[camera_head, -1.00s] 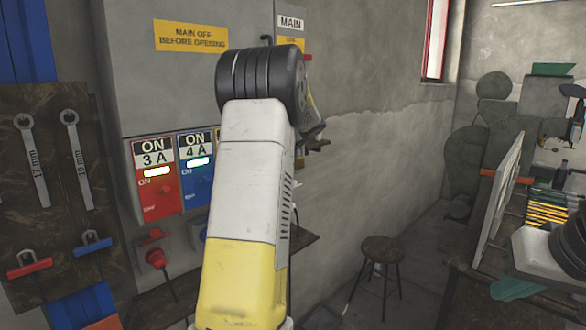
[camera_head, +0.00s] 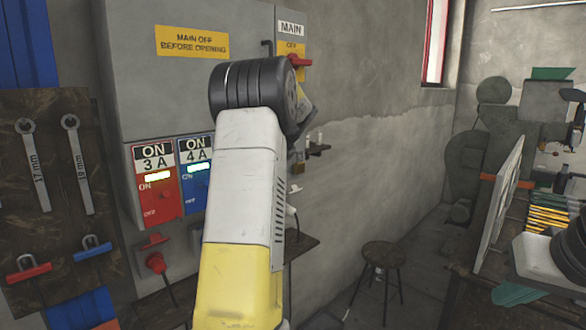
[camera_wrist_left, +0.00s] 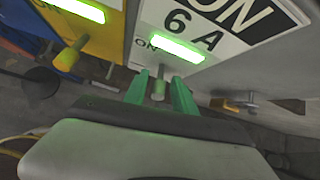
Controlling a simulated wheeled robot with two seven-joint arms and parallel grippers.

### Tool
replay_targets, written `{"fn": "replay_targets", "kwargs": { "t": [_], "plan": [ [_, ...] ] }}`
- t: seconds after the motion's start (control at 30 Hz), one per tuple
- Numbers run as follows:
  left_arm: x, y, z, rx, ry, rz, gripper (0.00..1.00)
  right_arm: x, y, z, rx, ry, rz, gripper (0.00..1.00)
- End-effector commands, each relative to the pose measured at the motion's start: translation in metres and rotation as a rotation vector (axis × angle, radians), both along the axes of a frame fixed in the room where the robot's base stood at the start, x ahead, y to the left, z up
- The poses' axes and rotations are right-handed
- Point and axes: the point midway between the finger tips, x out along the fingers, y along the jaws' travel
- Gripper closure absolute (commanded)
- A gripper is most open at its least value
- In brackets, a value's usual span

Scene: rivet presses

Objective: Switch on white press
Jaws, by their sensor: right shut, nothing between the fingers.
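The white switch panel (camera_wrist_left: 215,35), marked 6 A, fills the upper right of the left wrist view. Its green lamp (camera_wrist_left: 172,48) is lit beside the word ON. A short grey lever (camera_wrist_left: 158,88) stands out below it. My left gripper's (camera_wrist_left: 160,92) two green fingers are apart, one on each side of this lever; I cannot tell whether they touch it. In the head view my left forearm hides this gripper and the white panel. My right gripper (camera_head: 515,291) is at the lower right of the head view, its green fingers shut and empty.
The red 3 A (camera_head: 157,190) and blue 4 A (camera_head: 195,170) panels have lit lamps. A yellow panel (camera_wrist_left: 100,40) adjoins the white one. The main switch (camera_head: 298,61) has a red handle. A stool (camera_head: 382,255) and cluttered bench (camera_head: 535,215) stand right.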

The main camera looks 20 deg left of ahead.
Motion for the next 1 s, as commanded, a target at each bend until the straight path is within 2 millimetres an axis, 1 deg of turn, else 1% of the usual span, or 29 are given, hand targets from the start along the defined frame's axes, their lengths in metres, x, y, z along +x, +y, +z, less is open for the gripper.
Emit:
{"fn": "replay_targets", "kwargs": {
  "t": [0.27, 0.37, 0.47, 0.7, 0.8, 1.0],
  "plan": [
    [-0.001, 0.0, -0.001, -0.001, 0.003, 0.001, 0.62, 0.0, 0.0, 0.0, 0.0, 0.0, 0.0, 1.0],
    [-0.001, -0.002, 0.001, -0.001, 0.003, 0.0, 0.62, 0.0, 0.0, 0.0, 0.0, 0.0, 0.0, 1.0],
    [-0.004, -0.008, 0.01, -0.001, 0.001, -0.001, 0.62, 0.0, 0.0, 0.0, 0.0, 0.0, 0.0, 1.0],
    [-0.017, -0.031, 0.041, -0.002, 0.0, -0.002, 0.62, 0.0, 0.0, 0.0, 0.0, 0.0, 0.0, 1.0],
    [-0.022, -0.038, 0.051, -0.002, 0.001, 0.0, 0.62, 0.0, 0.0, 0.0, 0.0, 0.0, 0.0, 1.0],
    [-0.025, -0.043, 0.059, -0.001, 0.003, 0.0, 0.62, 0.0, 0.0, 0.0, 0.0, 0.0, 0.0, 1.0]
  ]
}}
